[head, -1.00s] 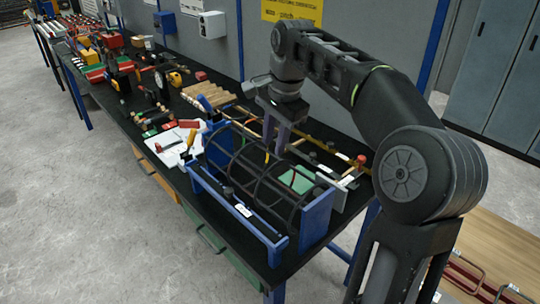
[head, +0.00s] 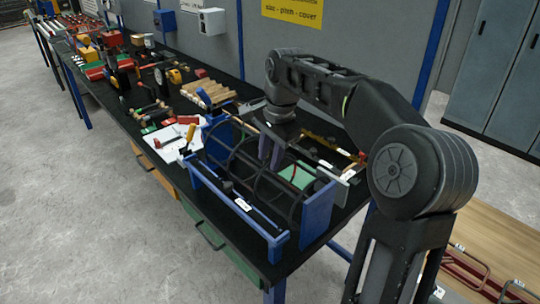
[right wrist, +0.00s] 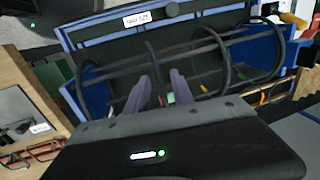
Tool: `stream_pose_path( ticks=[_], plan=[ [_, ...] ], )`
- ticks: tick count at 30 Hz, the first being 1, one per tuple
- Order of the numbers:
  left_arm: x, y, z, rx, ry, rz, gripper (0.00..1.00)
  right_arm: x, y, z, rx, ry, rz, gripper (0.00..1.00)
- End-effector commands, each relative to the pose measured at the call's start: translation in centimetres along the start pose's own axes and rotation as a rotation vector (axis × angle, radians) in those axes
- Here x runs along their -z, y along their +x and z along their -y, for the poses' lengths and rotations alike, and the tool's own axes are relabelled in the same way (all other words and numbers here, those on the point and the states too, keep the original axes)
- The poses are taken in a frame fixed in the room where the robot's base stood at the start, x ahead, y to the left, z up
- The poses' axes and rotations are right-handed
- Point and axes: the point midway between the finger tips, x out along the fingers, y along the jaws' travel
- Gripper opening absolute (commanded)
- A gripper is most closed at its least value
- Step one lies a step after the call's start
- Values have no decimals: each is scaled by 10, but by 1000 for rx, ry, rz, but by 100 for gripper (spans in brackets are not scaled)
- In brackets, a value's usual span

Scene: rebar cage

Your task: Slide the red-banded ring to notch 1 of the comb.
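The blue-ended cage (head: 318,212) stands on the bench, with several dark rings on long bars. My right gripper (head: 270,163) is lowered over the cage's middle, its two purple fingers apart. The right wrist view also shows the open gripper (right wrist: 162,88), with no ring clearly held between its fingers. A dark ring (right wrist: 222,49) stands beside it there, with a small yellow mark near its lower end. I cannot pick out the red band for sure. The comb's notches are too small to tell. My left gripper is out of view.
A blue front rail (head: 235,207) with a white label runs along the cage. A green plate (head: 297,176) lies behind the rings. A white sheet (head: 166,146) with tools is to the left, and wooden rods (head: 210,94) lie farther back.

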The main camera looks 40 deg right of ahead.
Motion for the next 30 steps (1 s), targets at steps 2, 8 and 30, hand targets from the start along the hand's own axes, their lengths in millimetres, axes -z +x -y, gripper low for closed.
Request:
stream_pose_path(
  ticks=[2, 8, 30],
  plan=[
    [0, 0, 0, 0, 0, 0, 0, 0, 0, 0, 0, 0, 0, 29],
    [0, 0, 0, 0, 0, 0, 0, 0, 0, 0, 0, 0, 0, 22],
    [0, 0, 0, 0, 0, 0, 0, 0, 0, 0, 1, 1, -1, 0]
  ],
)
